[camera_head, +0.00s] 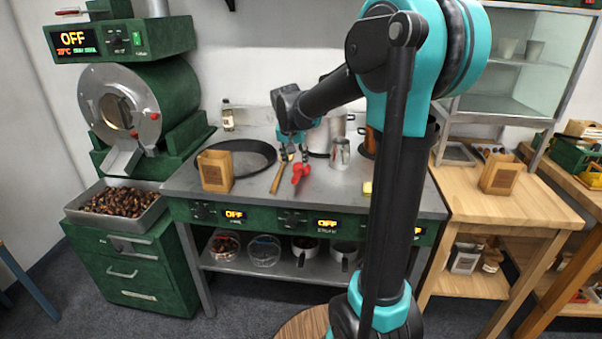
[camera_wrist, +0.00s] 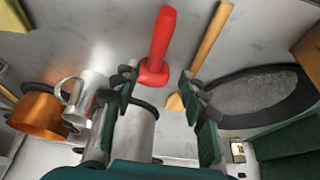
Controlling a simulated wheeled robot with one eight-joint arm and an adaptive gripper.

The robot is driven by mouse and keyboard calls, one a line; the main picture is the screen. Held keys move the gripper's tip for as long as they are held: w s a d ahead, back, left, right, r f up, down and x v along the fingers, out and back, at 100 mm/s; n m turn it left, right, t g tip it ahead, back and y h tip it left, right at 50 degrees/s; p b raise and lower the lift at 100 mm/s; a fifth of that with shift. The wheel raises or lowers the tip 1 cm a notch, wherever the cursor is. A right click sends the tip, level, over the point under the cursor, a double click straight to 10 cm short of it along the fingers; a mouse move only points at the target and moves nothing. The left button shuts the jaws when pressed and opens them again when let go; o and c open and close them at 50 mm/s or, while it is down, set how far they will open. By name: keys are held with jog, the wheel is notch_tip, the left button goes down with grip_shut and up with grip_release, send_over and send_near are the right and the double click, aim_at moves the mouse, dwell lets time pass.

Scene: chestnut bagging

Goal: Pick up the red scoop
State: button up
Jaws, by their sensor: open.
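The red scoop (camera_head: 299,173) lies on the steel worktop, beside a wooden-handled utensil (camera_head: 279,177). In the wrist view the red scoop (camera_wrist: 160,45) has its handle toward the top and its wider end between and just beyond my fingers. My gripper (camera_head: 293,150) is above the worktop at the scoop's far end. In the wrist view my gripper (camera_wrist: 158,88) is open, with a finger on either side of the scoop's wider end. I cannot tell whether the fingers touch it. The wooden utensil (camera_wrist: 208,48) lies close by the right finger.
A metal mug (camera_head: 340,153) stands right of the scoop, with a steel pot behind it and a copper pot (camera_wrist: 38,110) beyond. The worktop's front strip is mostly clear.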

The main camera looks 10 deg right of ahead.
aim_at(298, 172)
jog(key=x, duration=0.8)
jog(key=shift+s+d+f, duration=0.1)
jog(key=shift+d+f, duration=0.05)
jog(key=shift+d, duration=0.1)
grip_shut()
